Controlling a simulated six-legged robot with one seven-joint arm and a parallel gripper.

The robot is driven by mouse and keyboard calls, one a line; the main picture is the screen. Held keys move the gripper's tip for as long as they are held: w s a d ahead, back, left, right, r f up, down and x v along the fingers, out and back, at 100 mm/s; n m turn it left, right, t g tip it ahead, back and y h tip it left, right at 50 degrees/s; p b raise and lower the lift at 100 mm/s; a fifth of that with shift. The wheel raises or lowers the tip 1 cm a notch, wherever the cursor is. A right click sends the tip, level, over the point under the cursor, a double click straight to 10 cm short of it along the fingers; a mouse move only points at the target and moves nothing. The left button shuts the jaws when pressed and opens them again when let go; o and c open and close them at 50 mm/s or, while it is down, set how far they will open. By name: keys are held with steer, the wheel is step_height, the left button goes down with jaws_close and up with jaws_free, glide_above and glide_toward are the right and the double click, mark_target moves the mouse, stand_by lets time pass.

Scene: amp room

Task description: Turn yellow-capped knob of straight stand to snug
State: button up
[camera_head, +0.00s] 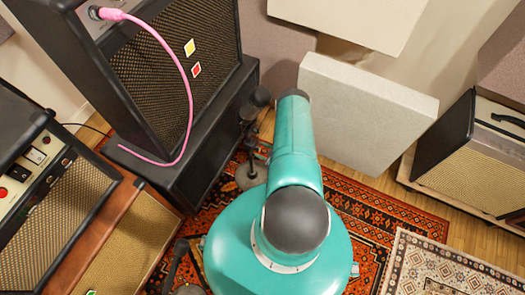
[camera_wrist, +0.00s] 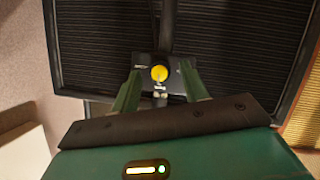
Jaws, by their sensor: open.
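The yellow-capped knob (camera_wrist: 159,73) shows in the wrist view on a small dark block with pale markings. A dark upright bar (camera_wrist: 167,28) runs up from that block, in front of a black ribbed panel. My gripper (camera_wrist: 160,80) is open. Its two green fingers stand on either side of the knob, with visible gaps, so contact is not apparent. In the head view, a dark microphone stand (camera_head: 250,130) with a round base stands just left of my teal arm. My arm partly covers that area, and the knob and my gripper are hidden there.
A large amplifier (camera_head: 155,75) sits on a black cabinet (camera_head: 205,145) at left, with a pink cable (camera_head: 187,85) hanging down it. A pale panel (camera_head: 365,110) leans behind my arm. Another amplifier (camera_head: 475,150) stands at right. Patterned rugs (camera_head: 440,268) cover the floor.

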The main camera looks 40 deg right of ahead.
steer(key=v, duration=1.4)
steer(key=shift+w, duration=0.15)
